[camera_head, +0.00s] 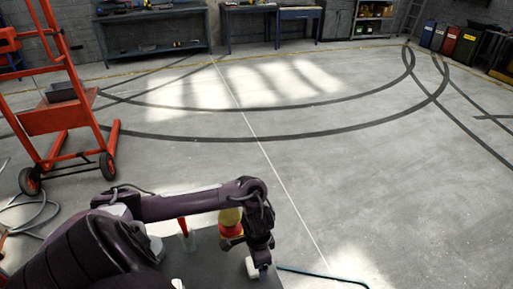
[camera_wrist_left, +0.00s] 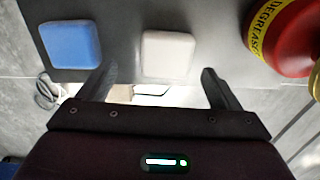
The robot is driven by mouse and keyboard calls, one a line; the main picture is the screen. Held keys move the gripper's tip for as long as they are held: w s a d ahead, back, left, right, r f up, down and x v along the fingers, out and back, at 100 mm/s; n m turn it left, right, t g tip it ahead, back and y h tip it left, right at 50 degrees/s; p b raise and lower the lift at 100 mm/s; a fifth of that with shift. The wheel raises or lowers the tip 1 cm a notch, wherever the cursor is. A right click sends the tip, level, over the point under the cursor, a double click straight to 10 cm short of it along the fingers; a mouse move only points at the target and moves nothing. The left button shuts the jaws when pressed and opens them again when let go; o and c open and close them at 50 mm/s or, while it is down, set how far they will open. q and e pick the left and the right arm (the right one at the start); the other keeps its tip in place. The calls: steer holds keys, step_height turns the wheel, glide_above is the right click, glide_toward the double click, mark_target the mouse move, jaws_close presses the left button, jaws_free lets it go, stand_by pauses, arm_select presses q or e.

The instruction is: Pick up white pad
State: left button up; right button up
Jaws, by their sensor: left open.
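The white pad (camera_wrist_left: 168,55) is a rounded square lying on a grey surface (camera_wrist_left: 112,30) in the left wrist view. It lies ahead of my open left gripper (camera_wrist_left: 157,76), between the lines of its two fingers and apart from both. Nothing is held. In the camera_head view, my left gripper (camera_head: 262,262) points down at the front edge of the grey surface, and a white piece, likely the pad (camera_head: 251,268), shows beside it, partly covered. My right gripper is not in view.
A blue pad (camera_wrist_left: 70,43) lies left of the white one. A red hand truck (camera_head: 60,115) stands at left. The floor beyond is clear.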

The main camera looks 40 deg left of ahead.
arm_select(q)
steer(key=f, duration=0.4)
steer(key=shift+w+a, duration=0.1)
steer(key=shift+a, duration=0.3)
steer(key=shift+f, duration=0.35)
steer(key=shift+c, duration=0.2)
steer(key=c, duration=0.9)
steer(key=shift+c, duration=0.5)
arm_select(e)
steer(key=shift+w+a+r, duration=0.15)
steer(key=shift+a+r, duration=0.05)
arm_select(q)
steer(key=shift+r, duration=0.2)
step_height(320, 180, up, 20)
steer(key=p, duration=0.6)
steer(key=shift+f, duration=0.15)
arm_select(e)
step_height(320, 180, up, 6)
steer(key=shift+w+a+r, duration=0.15)
steer(key=shift+w+a, duration=0.05)
